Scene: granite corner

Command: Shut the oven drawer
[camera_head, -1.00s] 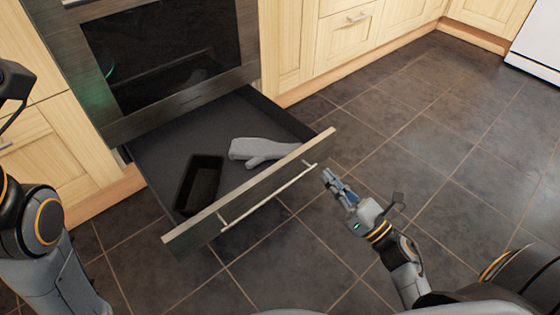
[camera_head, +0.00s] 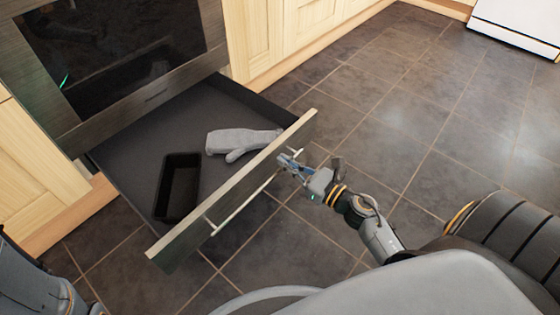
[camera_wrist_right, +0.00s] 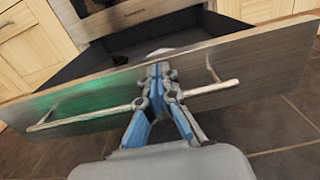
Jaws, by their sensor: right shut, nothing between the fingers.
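The oven drawer (camera_head: 128,140) is pulled well out below the oven (camera_head: 125,98). Its front panel (camera_head: 185,238) carries a long bar handle (camera_head: 238,207). My right gripper (camera_head: 284,160) is shut and empty at the outer side of the front panel, by the right end of the handle. In the right wrist view the shut fingertips (camera_wrist_right: 158,74) overlap the middle of the panel (camera_wrist_right: 100,98) and the handle bar (camera_wrist_right: 215,87). I cannot tell whether they touch. My left arm shows at the lower left; its gripper is out of view.
Inside the drawer lie a dark baking tin (camera_head: 176,188) and a grey oven mitt (camera_head: 240,142). Pale wooden cabinets (camera_head: 310,25) flank the oven. The tiled floor (camera_head: 430,130) to the right is clear. A white appliance (camera_head: 515,30) stands at the far right.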

